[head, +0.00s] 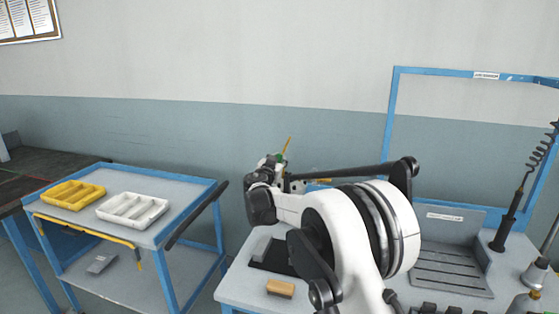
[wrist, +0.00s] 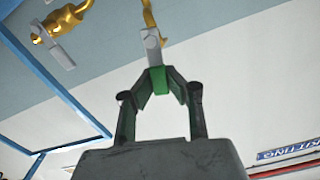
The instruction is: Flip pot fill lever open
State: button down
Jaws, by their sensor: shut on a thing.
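My gripper (wrist: 160,82) has green fingertips closed together on the lower end of a grey lever (wrist: 152,46). The lever joins a yellow pipe piece (wrist: 149,13) at the top of the wrist view. A second yellow valve (wrist: 66,20) with its own grey lever (wrist: 61,54) is at upper left, apart from my gripper. I cannot read any label that tells which is the pot fill lever. In the head view my gripper (head: 279,160) is small and partly hidden by my arm, with a thin yellow piece (head: 287,145) above it.
A blue-framed bench (head: 236,292) lies below my arm, with a wood-coloured block (head: 280,288) and a grey slotted tray (head: 450,270). A cart at left holds a yellow tray (head: 73,195) and a white tray (head: 132,209). A blue frame (head: 392,130) rises at right.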

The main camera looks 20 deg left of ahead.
jog(key=shift+a+f+n+b, duration=0.1)
jog(key=shift+a+n+b, duration=0.3)
jog(key=shift+n+b, duration=0.35)
jog(key=shift+a+n, duration=0.25)
jog(key=shift+n, duration=0.5)
jog(key=shift+r, duration=0.2)
jog(key=c, duration=1.7)
grip_release()
jog(key=shift+o, duration=0.2)
jog(key=shift+s, duration=0.1)
jog(key=s+d, duration=0.1)
jog(key=s, duration=1.1)
